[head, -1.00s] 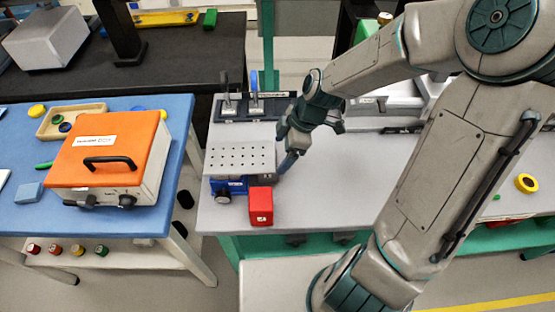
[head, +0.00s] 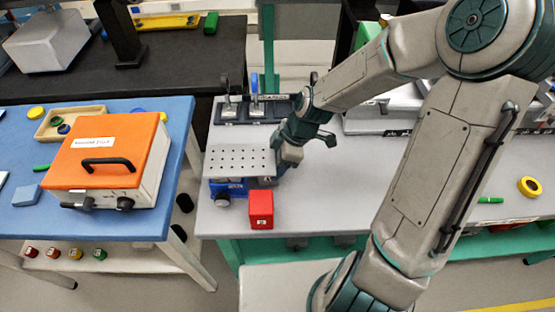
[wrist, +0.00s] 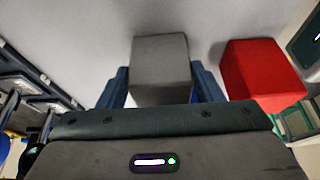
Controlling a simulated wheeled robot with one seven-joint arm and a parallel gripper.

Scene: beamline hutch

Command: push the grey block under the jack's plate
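The grey block (wrist: 160,65) shows in the wrist view, straight ahead of my gripper and between its two blue fingers. The fingers lie close against its left and right sides, and its near end is partly hidden by my gripper body. In the head view my gripper (head: 281,169) points down at the right edge of the jack. The jack's perforated plate (head: 238,162) is level above its blue body (head: 230,187). In the head view I cannot clearly tell the grey block apart from my gripper.
A red block (head: 260,210) stands at the jack's front right corner; it also shows at right in the wrist view (wrist: 262,75). Toggle clamps (head: 254,108) stand behind the jack. The bench top (head: 335,190) is clear to the right. An orange-lidded box (head: 105,155) is on the blue table.

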